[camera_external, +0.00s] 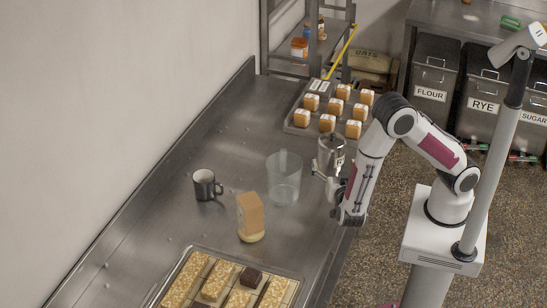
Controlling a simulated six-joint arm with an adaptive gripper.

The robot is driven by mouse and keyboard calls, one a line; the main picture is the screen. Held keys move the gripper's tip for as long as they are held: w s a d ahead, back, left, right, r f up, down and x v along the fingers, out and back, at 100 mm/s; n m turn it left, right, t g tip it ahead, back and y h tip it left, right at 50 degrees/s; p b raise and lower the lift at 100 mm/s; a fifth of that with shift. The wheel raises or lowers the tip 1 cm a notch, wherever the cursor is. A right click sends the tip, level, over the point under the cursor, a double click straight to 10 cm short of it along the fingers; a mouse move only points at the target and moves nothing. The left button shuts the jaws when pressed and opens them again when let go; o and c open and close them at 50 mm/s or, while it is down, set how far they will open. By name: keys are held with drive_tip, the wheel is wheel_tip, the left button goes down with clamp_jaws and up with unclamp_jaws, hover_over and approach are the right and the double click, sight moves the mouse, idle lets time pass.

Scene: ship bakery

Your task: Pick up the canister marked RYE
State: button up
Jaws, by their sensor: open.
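A steel canister (329,150) with a lid stands upright on the steel counter, right of the middle. A pale label shows on its right side, but it is too small and too covered to read. My gripper (322,178) is low over the counter at the canister's near side, open, and overlaps its lower part in the view. I cannot tell whether the fingers touch it or reach around it. The word RYE is readable on a large grey bin (483,104) at the back right, away from my gripper.
A clear container (284,180) stands close left of the canister. A tray of small loaves (299,126) lies behind; a pastry tray (158,292) lies in front. The left counter is mostly clear.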

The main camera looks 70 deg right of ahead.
sight(334, 153)
drive_tip(key=shift+s+a+f+n+h, duration=0.1)
drive_tip(key=shift+s+a+n+h, duration=0.1)
drive_tip(key=shift+s+h, duration=0.15)
drive_tip(key=shift+s+a+n+h, duration=0.1)
drive_tip(key=shift+s+n+h, duration=0.15)
drive_tip(key=shift+s, duration=0.1)
drive_tip(key=shift+d, duration=0.1)
drive_tip(key=shift+x, duration=3.35)
drive_tip(key=shift+w+d, duration=0.1)
drive_tip(key=shift+x, duration=2.45)
drive_tip(key=shift+f, duration=0.1)
